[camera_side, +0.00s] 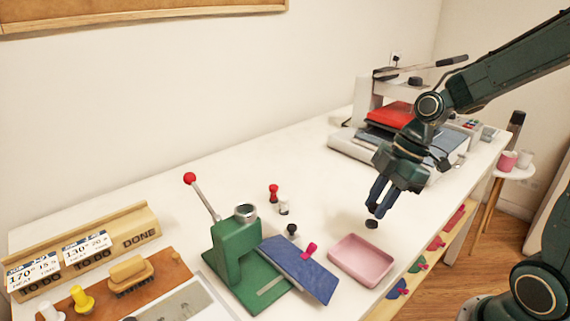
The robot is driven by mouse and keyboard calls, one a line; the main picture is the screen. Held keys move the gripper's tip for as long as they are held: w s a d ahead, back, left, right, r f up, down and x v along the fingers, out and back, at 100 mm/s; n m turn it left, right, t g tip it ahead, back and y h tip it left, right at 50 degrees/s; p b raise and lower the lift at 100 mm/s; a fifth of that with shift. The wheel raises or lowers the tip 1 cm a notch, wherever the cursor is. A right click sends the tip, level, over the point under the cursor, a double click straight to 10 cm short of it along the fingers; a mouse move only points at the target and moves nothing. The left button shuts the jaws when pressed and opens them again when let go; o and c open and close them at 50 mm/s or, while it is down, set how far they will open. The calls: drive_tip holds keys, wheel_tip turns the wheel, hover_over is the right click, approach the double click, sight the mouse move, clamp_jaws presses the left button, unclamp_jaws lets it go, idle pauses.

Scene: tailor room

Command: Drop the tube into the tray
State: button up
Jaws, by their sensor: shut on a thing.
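My gripper (376,205) points down, a little behind and above the pink tray. Its dark fingers are shut on a small dark piece (371,224), which I take to be the tube. Most of it is hidden by the fingertips, so its full shape cannot be told. The tray (361,261) is shallow, pink and rounded. It lies on the white table near the front edge and looks empty.
A green press (236,250) stands left of the tray, with a blue padded board (299,268) between them. Small red, white and black pieces (284,207) stand behind. A heat press (388,119) stands at the back right. The table's middle is clear.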

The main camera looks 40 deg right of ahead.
drive_tip(key=shift+f, duration=2.1)
drive_tip(key=o, duration=1.1)
drive_tip(key=shift+c, duration=0.2)
drive_tip(key=shift+r, duration=0.1)
drive_tip(key=v, duration=1.3)
drive_tip(key=shift+r, duration=0.3)
drive_tip(key=shift+s, duration=0.1)
